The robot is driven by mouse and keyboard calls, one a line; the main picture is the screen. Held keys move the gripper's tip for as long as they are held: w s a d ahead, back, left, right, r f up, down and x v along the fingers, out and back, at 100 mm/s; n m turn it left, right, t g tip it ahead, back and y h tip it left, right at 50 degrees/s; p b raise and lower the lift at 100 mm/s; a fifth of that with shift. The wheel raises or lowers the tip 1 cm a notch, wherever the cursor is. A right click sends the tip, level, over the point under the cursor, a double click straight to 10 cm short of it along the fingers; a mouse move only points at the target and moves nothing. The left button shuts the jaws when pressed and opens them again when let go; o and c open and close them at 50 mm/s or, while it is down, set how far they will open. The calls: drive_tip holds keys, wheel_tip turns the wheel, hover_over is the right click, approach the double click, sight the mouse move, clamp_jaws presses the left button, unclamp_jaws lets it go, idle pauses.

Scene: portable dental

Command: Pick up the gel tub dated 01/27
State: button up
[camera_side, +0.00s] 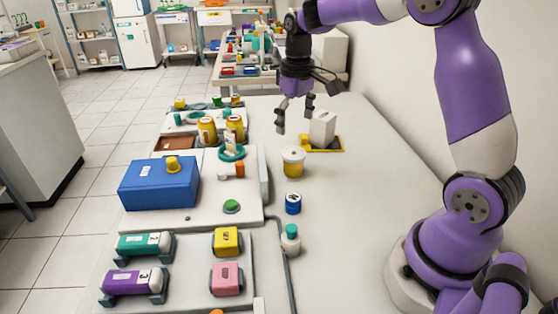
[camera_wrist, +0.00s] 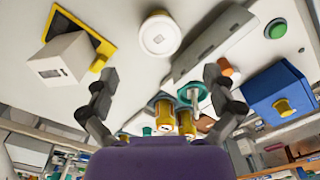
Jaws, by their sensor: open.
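No date is readable in either view, so I cannot tell which container is dated 01/27. A yellow tub with a white lid (camera_side: 293,162) stands upright on the table; its lid (camera_wrist: 160,36) faces the wrist camera. Two yellow jars, one left (camera_side: 207,131) and one right (camera_side: 236,127), stand close together on the raised tray; they also show in the wrist view (camera_wrist: 165,112) (camera_wrist: 187,122). My gripper (camera_side: 295,115) is open and empty, pointing down above the table behind the white-lidded tub. In the wrist view its fingers (camera_wrist: 161,75) are spread, with nothing between them.
A white box (camera_side: 322,129) stands at a yellow frame (camera_side: 324,149), close right of my gripper. A green-based stand (camera_side: 231,153), the tray's grey edge and a blue box (camera_side: 160,186) lie left. A blue-and-white container (camera_side: 293,204) stands nearer. The table's right side is clear.

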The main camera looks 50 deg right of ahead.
sight(293, 152)
drive_tip(key=f, duration=0.5)
drive_tip(key=shift+w+d, duration=0.15)
drive_tip(key=shift+d, duration=0.05)
wheel_tip(293, 152, down, 6)
drive_tip(key=shift+w+a, duration=0.1)
drive_tip(key=c, duration=1.2)
